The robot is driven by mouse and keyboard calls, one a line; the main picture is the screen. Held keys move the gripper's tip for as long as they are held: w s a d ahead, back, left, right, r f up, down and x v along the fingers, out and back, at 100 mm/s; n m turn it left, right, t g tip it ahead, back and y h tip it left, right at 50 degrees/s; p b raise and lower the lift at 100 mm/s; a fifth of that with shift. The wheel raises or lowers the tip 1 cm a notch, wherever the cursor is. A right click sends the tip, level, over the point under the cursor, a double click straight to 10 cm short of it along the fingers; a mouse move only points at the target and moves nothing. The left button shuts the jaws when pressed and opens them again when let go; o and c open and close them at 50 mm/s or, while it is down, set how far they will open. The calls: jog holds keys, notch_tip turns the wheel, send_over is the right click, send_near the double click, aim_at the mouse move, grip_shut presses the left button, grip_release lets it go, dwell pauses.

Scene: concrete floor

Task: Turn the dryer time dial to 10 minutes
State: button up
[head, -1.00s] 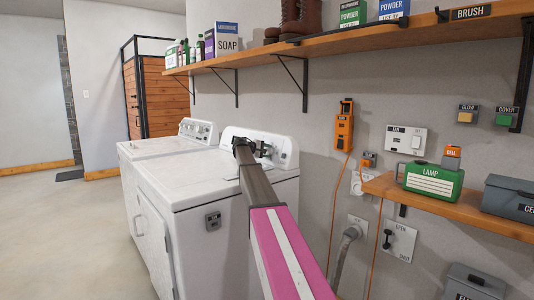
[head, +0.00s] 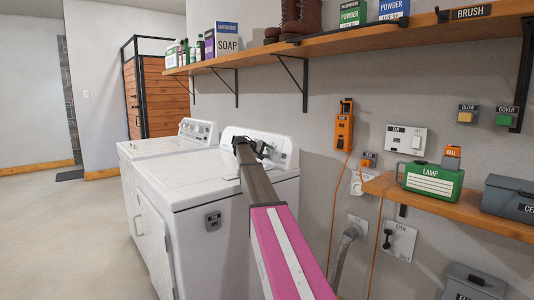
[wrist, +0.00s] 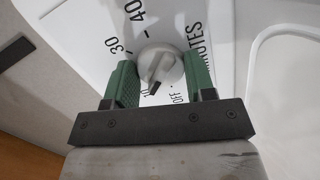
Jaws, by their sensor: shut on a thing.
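The dryer (head: 195,180) is the nearer white machine in the head view, with its control panel (head: 281,145) at the back. In the wrist view, the round grey time dial (wrist: 160,66) sits on the white panel. Its dark pointer mark is at the lower edge, beside the printed 10. OFF is printed to the right of it, with 30 and 40 at the upper left. My gripper (wrist: 160,62) has one green finger on each side of the dial and is shut on it. The left finger hides part of the scale. In the head view, my gripper (head: 262,149) is at the panel.
A second white machine (head: 172,148) stands left of the dryer. A wooden shelf (head: 330,45) with boxes runs above. A lower shelf (head: 480,215) at the right holds a green lamp box (head: 433,180). An orange cord hangs on the wall.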

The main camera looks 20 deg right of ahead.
jog(key=o, duration=0.9)
jog(key=shift+o, duration=0.2)
jog(key=shift+a, duration=0.15)
jog(key=v, duration=1)
jog(key=shift+a, duration=0.25)
jog(key=shift+s+r, duration=0.1)
